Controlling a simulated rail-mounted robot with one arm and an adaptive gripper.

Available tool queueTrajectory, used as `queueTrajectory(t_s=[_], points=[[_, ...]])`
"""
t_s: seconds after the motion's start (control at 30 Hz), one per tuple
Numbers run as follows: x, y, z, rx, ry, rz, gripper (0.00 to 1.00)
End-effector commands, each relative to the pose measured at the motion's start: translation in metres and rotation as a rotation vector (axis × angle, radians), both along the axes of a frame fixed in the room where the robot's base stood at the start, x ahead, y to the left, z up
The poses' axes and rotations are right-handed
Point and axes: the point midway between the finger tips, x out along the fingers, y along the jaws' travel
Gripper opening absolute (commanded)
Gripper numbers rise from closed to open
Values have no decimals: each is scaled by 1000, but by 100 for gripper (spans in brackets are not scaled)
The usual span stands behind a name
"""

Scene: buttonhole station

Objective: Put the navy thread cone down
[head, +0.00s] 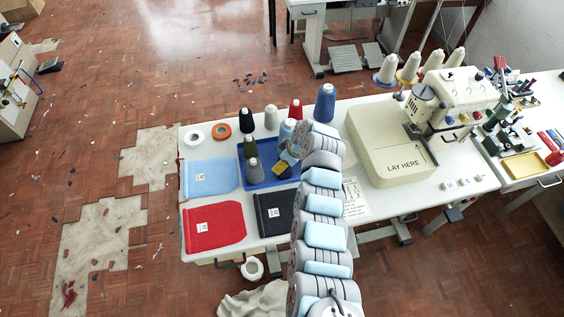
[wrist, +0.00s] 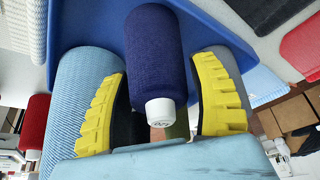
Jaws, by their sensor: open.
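The navy thread cone (wrist: 153,50) stands on the blue tray (wrist: 85,25), its white top facing the wrist camera. My gripper (wrist: 162,105) is open, with one yellow finger on each side of this cone; I cannot tell whether either finger touches it. In the head view my gripper (head: 283,165) is low over the right part of the blue tray (head: 271,183), and the arm and gripper mostly hide the navy cone there.
A light blue cone (wrist: 85,85) is close beside the left finger, and a grey cone (wrist: 228,62) is by the right finger. Olive (head: 249,144), black (head: 246,121), red (head: 296,109) and blue (head: 325,103) cones stand nearby. The sewing machine (head: 455,98) is at right.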

Motion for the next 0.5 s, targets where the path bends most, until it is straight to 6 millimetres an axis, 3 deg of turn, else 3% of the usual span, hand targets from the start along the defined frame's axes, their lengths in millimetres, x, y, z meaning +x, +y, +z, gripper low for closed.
queueTrajectory(t_s=[0.5], points=[[-10,-17,43,0,0,-2,61]])
